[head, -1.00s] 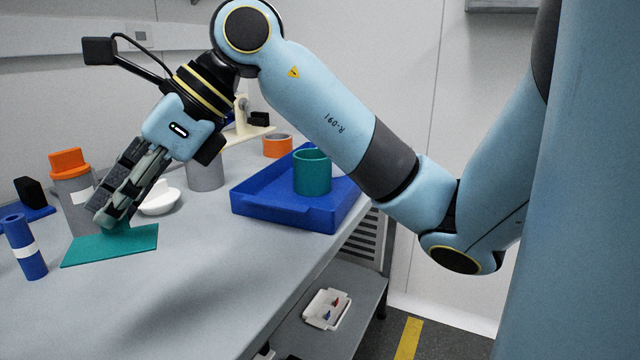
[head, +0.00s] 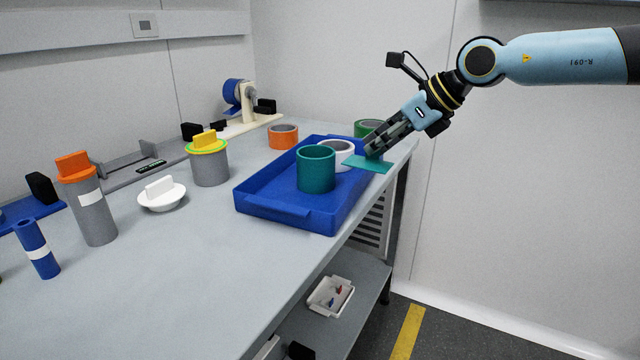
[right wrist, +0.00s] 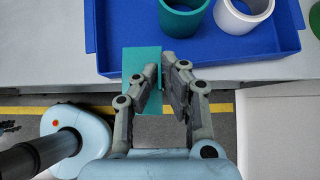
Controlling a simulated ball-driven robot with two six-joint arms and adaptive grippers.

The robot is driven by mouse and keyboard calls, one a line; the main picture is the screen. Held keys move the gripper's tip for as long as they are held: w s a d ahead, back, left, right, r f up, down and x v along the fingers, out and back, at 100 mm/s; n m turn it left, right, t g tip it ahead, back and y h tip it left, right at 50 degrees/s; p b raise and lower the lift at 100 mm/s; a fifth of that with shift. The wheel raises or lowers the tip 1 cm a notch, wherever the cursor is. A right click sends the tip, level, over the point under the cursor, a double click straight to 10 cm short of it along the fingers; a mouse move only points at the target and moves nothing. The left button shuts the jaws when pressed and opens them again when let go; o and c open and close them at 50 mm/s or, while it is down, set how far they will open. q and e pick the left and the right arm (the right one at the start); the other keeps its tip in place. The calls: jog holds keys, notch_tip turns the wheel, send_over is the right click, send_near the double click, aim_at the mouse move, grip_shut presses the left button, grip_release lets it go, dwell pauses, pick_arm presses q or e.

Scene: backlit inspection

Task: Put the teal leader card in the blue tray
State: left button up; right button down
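The teal leader card (head: 380,165) is a thin flat sheet at the tips of my right gripper (head: 371,152), at the right side of the blue tray (head: 262,207). In the right wrist view my right gripper (right wrist: 164,68) has its fingers close together on the card (right wrist: 137,65), which sticks out mostly to the left. There the card's far end overlaps the near wall of the tray (right wrist: 115,42). It looks raised; its exact height over the rim is hard to tell.
The tray holds a teal ring (head: 316,168) and a white ring (head: 338,155). A green ring (head: 367,128) stands behind it and an orange ring (head: 284,137) behind left. The table's front is clear.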

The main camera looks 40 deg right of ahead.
aim_at(352, 157)
jog(key=w+a+f+b, duration=0.2)
jog(key=w+b, duration=0.1)
jog(key=shift+a+f, duration=0.3)
jog(key=shift+f, duration=0.1)
jog(key=w+a+f, duration=0.1)
jog(key=w, duration=0.1)
jog(key=w+a+f, duration=0.1)
jog(key=a, duration=0.1)
jog(key=w+a+f+b, duration=0.1)
jog(key=w+f, duration=0.1)
jog(key=shift+w+a, duration=0.3)
pick_arm(q)
jog(key=shift+s+a+f+b, duration=0.1)
jog(key=shift+a+f+b, duration=0.1)
jog(key=shift+f, duration=1.2)
jog(key=shift+a+f+b, duration=0.1)
jog(key=shift+f+b, duration=0.05)
jog(key=shift+f, duration=1.25)
pick_arm(e)
jog(key=shift+f, duration=2)
jog(key=c, duration=1.5)
grip_release()
jog(key=shift+f, duration=0.1)
